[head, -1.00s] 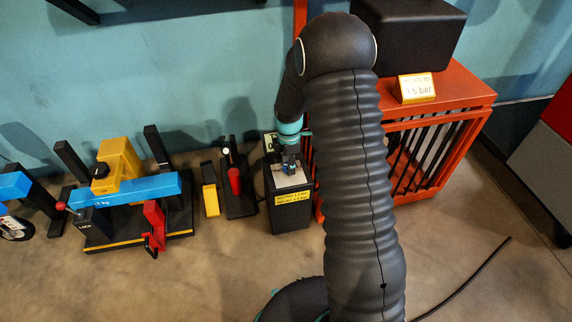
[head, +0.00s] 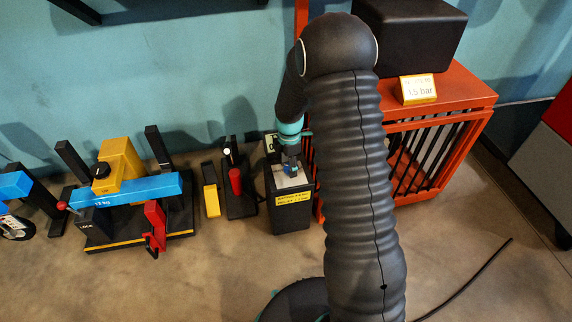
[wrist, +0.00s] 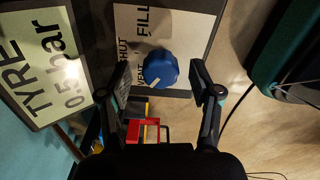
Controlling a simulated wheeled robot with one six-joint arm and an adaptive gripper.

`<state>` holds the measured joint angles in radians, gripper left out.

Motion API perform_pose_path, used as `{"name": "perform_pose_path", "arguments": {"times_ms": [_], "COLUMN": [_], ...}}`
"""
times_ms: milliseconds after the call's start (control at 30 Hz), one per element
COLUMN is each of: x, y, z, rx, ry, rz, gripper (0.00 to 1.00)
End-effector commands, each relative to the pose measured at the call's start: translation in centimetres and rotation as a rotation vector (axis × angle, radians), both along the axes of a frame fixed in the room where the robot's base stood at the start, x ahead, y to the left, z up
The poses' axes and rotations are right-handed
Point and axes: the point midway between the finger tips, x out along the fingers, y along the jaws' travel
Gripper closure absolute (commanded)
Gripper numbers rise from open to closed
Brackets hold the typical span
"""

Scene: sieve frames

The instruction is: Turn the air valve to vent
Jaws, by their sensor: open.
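The air valve is a blue round knob (wrist: 160,68) with a white mark on its lower left edge. It sits on a pale plate (wrist: 180,28) lettered FILL, SHUT and a third, partly hidden word that looks like VENT. The mark points down and left, near that third word. My gripper (wrist: 160,78) is open, with one finger on each side of the knob; I cannot tell if either touches it. In the head view my gripper (head: 291,152) is over the dark valve box (head: 291,218), hiding part of the knob.
A display (wrist: 45,62) beside the plate reads TYRE 0.5 bar. An orange cage (head: 455,98) with a 1.5 bar sign (head: 418,89) stands to the right. A red-handled lever device (head: 236,182) and a blue-and-yellow clamp stand (head: 122,165) are to the left.

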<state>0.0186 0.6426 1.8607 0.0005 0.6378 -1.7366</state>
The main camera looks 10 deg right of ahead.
Motion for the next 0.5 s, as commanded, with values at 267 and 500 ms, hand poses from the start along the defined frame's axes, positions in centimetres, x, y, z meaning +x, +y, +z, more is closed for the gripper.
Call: {"name": "perform_pose_path", "arguments": {"times_ms": [267, 500], "x": [0.1, 0.1], "y": [-0.1, 0.0], "z": [3.9, 8.6], "rx": [0.000, 0.000], "ry": [-0.005, -0.005], "rz": [-0.001, 0.000], "gripper": [0.36, 0.36]}}
